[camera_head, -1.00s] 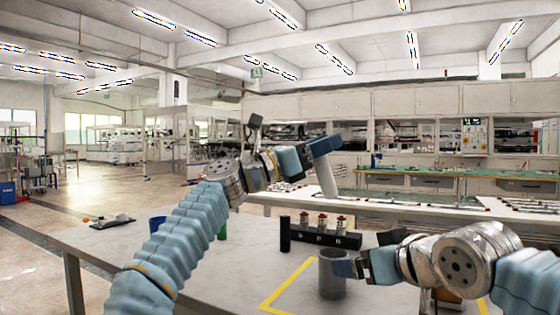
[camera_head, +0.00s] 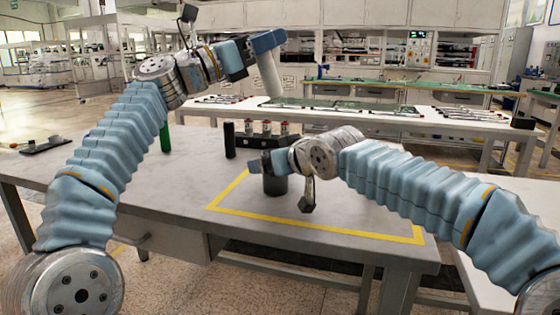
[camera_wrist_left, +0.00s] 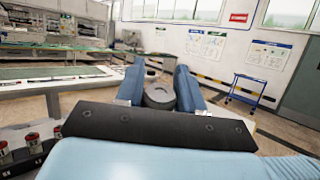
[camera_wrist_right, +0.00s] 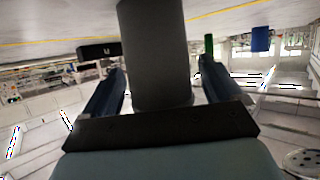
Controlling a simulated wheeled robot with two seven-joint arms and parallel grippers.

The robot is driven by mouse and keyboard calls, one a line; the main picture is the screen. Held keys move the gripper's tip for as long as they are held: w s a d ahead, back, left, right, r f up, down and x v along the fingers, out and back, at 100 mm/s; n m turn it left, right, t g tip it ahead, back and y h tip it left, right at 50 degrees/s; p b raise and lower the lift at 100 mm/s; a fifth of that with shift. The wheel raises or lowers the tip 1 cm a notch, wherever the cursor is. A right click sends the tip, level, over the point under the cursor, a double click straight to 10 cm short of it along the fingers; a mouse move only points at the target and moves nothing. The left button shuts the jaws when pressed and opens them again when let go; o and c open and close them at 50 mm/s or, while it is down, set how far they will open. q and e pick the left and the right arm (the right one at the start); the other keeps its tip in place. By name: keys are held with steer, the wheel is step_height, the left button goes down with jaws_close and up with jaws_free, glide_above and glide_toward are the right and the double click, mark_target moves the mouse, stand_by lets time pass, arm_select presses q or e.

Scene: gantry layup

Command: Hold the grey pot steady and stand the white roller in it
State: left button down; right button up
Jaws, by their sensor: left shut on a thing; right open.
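The white roller (camera_head: 266,78) is held in the air, slightly tilted, by my left gripper (camera_head: 262,46). Its round end shows between the blue fingers in the left wrist view (camera_wrist_left: 160,96). The grey pot (camera_head: 275,186) stands upright on the table below and is partly hidden by my right gripper (camera_head: 262,164). In the right wrist view the pot (camera_wrist_right: 155,50) stands between the two open fingers; a gap shows on each side. The roller is well above the pot and apart from it. The pot's opening is hidden.
A yellow taped outline (camera_head: 310,232) surrounds the pot's area on the table (camera_head: 180,190). Behind the pot are a black cylinder (camera_head: 229,140) and a black rack (camera_head: 262,141) with red-topped items. A green cylinder (camera_head: 165,138) stands farther left. A blue object (camera_wrist_right: 260,38) shows in the right wrist view.

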steer(key=c, duration=1)
arm_select(q)
steer(key=shift+a+f, duration=0.15)
steer(key=shift+f, duration=1.15)
step_height(320, 180, down, 10)
steer(key=c, duration=0.6)
jaws_free()
